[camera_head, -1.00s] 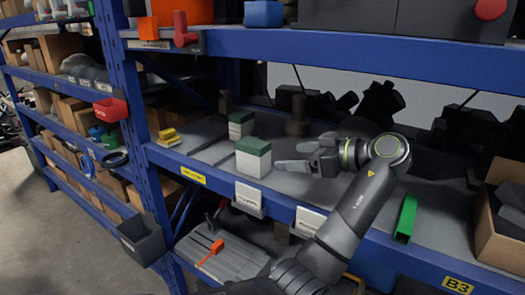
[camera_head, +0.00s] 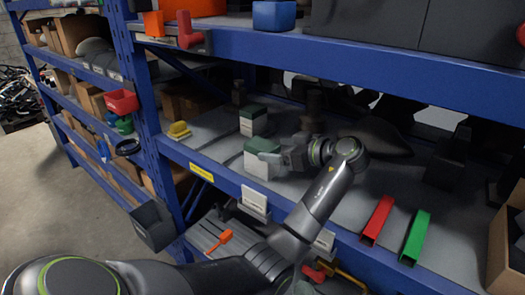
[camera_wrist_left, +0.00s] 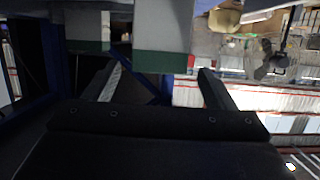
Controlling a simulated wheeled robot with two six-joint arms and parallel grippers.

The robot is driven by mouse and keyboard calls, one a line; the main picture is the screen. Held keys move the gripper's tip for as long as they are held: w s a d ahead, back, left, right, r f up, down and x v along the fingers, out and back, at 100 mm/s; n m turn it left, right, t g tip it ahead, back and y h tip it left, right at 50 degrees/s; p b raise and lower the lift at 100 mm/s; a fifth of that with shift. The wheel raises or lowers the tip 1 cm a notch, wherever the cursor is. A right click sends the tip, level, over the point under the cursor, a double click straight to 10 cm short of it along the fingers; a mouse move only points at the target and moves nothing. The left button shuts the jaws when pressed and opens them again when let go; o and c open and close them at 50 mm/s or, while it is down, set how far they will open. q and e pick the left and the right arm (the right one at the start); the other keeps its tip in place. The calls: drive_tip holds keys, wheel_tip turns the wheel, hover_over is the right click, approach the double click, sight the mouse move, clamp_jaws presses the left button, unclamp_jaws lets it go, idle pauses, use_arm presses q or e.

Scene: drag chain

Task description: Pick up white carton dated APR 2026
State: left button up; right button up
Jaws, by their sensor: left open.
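A white carton with a green top (camera_head: 258,168) stands upright on the middle shelf. A similar white and green carton (camera_head: 253,121) stands behind it. No date can be read on either. My left gripper (camera_head: 273,158) is open at the right side of the front carton and partly covers it in the head view. In the left wrist view, which looks upside down, the open fingers of the left gripper (camera_wrist_left: 160,72) line up on both sides of the near carton (camera_wrist_left: 162,28). I cannot tell whether they touch it. The right gripper is out of view.
A yellow piece (camera_head: 179,131) lies on the shelf left of the cartons. Red (camera_head: 377,220) and green (camera_head: 415,237) channel pieces lie at the shelf's front right. A cardboard box (camera_head: 506,245) stands at the far right. The blue upper shelf beam (camera_head: 330,60) runs overhead.

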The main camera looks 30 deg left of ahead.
sight(262, 147)
use_arm(q)
drive_tip(key=shift+a, duration=0.45)
drive_tip(key=shift+a+p, duration=0.2)
drive_tip(key=shift+p, duration=0.25)
drive_tip(key=p+x, duration=0.3)
drive_tip(key=x, duration=0.1)
drive_tip(key=shift+w+d, duration=0.1)
drive_tip(key=shift+w, duration=0.05)
drive_tip(key=shift+a+f, duration=0.3)
drive_tip(key=shift+a, duration=0.15)
drive_tip(key=shift+d, duration=0.15)
drive_tip(key=shift+c, duration=0.7)
drive_tip(key=c, duration=1.1)
drive_tip(key=shift+o, duration=0.2)
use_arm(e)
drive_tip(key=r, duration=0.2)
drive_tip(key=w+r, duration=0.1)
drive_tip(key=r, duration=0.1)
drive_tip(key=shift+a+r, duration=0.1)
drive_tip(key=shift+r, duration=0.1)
